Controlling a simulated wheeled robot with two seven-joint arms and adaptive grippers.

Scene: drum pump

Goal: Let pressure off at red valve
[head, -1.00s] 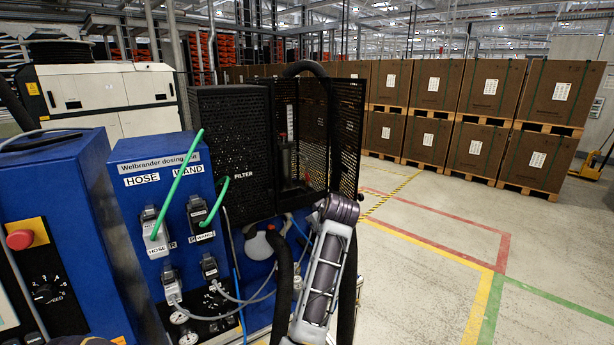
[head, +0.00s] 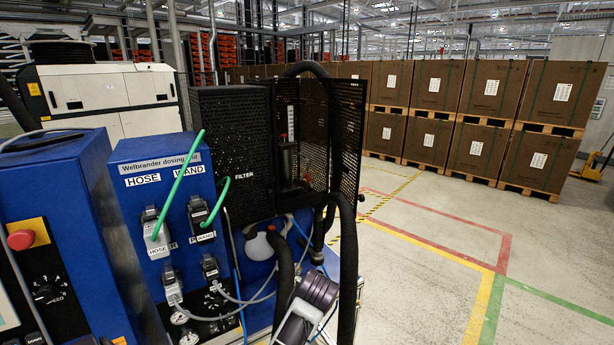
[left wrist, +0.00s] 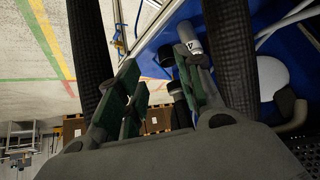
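A small red part (head: 307,178), possibly the red valve, shows low inside the open black mesh cage (head: 347,135) in the head view; it is too small to make out its shape. My left gripper (left wrist: 157,75) shows in the left wrist view with its two fingers apart and nothing held between them. A grey cylinder with a label (left wrist: 188,38) and dark round fittings are close to the right finger. No red valve can be made out there. An arm link of mine is at the bottom centre of the head view; no gripper shows there.
The blue dosing cabinet (head: 150,195) carries grey connectors, green straps and gauges. Thick black hoses (head: 348,265) hang beside the cage. A red button (head: 20,240) is at far left. Stacked boxes (head: 490,88) stand behind. The floor (head: 420,270) at right is clear.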

